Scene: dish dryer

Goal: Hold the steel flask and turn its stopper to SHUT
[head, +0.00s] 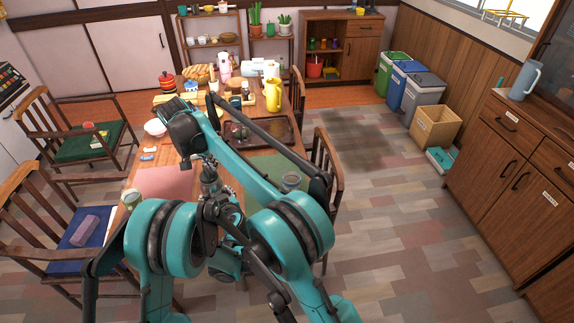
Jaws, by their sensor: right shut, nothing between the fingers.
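I cannot pick out the steel flask or its stopper for certain. A small grey metallic shape (209,178) shows among my arm links over the table, but I cannot tell whether it is the flask or part of my wrist. My right gripper (213,208) is low over the near part of the table, shut with nothing between its fingers. My arm links cover much of the space around it. My left gripper cannot be made out; the left arm shows only near its shoulder.
The wooden table (117,222) holds a pink mat (165,183), a dark tray (283,136), a yellow jug (272,94) and a white bowl (155,127). Chairs flank it. A grey-blue jug (526,80) stands on the right cabinet.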

